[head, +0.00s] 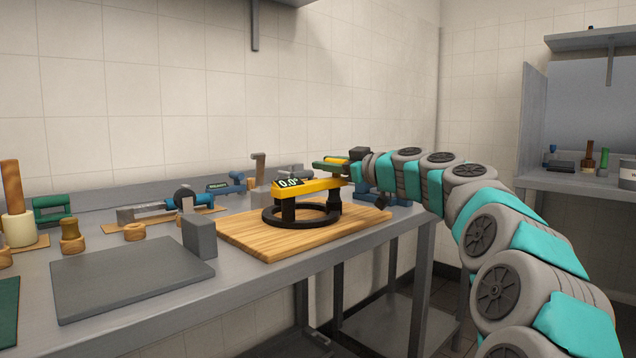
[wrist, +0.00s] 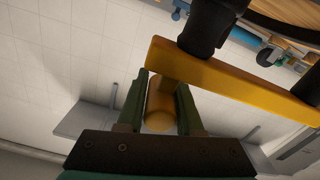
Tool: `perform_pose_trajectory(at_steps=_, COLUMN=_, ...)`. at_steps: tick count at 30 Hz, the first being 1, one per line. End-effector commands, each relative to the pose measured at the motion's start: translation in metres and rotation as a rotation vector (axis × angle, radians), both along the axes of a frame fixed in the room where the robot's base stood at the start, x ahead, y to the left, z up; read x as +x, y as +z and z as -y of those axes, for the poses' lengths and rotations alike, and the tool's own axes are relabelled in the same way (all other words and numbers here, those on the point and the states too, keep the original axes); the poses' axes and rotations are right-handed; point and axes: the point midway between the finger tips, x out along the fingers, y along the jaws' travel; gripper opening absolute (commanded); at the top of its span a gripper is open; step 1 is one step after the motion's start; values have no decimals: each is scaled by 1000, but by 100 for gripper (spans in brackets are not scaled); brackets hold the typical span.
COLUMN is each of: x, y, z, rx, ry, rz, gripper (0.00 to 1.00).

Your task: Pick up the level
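The level (head: 310,188) is a yellow bar with a digital display reading 0.0° and black legs. It stands upright on a black ring (head: 300,216) on a wooden board (head: 270,245). The yellow bar also crosses the wrist view (wrist: 225,80), with a short yellow cylindrical handle (wrist: 160,112) pointing towards my palm. My gripper (head: 333,163) is at the level's far right side. In the wrist view its green fingers (wrist: 164,85) lie on both sides of the handle, very close to it. I cannot tell whether they press on it.
A grey plate (head: 130,278) and a small grey upright block (head: 199,236) are left of the board. Blue clamp-like tools (head: 190,200) and wooden pieces (head: 71,236) stand behind and left. A blue item is behind the board near my wrist. A second bench (head: 580,185) is at right.

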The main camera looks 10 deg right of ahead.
Motion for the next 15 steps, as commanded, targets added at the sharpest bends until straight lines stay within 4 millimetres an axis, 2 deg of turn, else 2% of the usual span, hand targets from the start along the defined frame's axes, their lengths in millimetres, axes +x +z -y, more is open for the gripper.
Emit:
perform_pose_trajectory(at_steps=1, x=0, y=0, z=0, rx=0, ry=0, rz=0, gripper=28)
perform_pose_trajectory(at_steps=9, x=0, y=0, z=0, rx=0, ry=0, rz=0, gripper=0)
perform_pose_trajectory(at_steps=15, x=0, y=0, z=0, rx=0, ry=0, rz=0, gripper=0)
